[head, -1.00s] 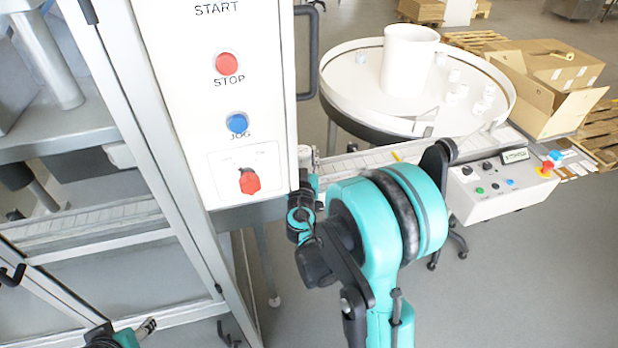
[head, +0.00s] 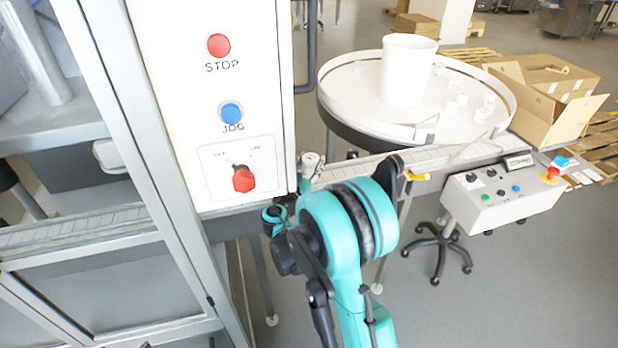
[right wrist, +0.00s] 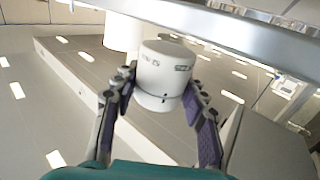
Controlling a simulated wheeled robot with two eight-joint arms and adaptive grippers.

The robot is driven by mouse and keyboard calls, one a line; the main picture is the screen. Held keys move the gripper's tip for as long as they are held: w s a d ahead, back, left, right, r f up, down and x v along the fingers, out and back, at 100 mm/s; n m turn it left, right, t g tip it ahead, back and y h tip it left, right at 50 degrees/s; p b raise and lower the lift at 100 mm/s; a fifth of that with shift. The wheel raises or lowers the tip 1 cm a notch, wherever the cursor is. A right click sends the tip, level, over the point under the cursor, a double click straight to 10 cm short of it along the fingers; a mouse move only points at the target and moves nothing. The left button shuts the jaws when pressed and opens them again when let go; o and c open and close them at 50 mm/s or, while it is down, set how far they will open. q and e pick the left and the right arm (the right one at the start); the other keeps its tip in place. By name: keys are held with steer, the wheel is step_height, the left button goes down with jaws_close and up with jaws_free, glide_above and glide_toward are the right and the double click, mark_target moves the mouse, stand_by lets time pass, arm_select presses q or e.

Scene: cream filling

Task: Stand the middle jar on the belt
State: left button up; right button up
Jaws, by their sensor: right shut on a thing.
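My right gripper (right wrist: 160,105) is shut around a small white jar (right wrist: 165,70), with a purple-padded finger on each side of it in the right wrist view. The jar has dark print near its top. In the head view a small whitish thing at the belt's near end, probably this jar (head: 310,160), shows just above my right arm; the arm hides most of the right gripper there. The belt (head: 440,158) is a pale slatted track running from the control panel to the right. I cannot tell whether the jar touches it. My left gripper is out of view.
A round turntable (head: 345,112) holds a large white cylinder (head: 405,70) and several small white jars (head: 462,98). A tall control panel (head: 225,125) stands close left of my right arm.

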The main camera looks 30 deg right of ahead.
mark_target(309, 172)
steer(key=shift+w+a+f, duration=0.1)
steer(key=shift+w+f, duration=0.1)
steer(key=shift+w, duration=0.05)
steer(key=shift+f+b, duration=1.15)
steer(key=shift+f, duration=0.85)
steer(key=shift+r, duration=0.1)
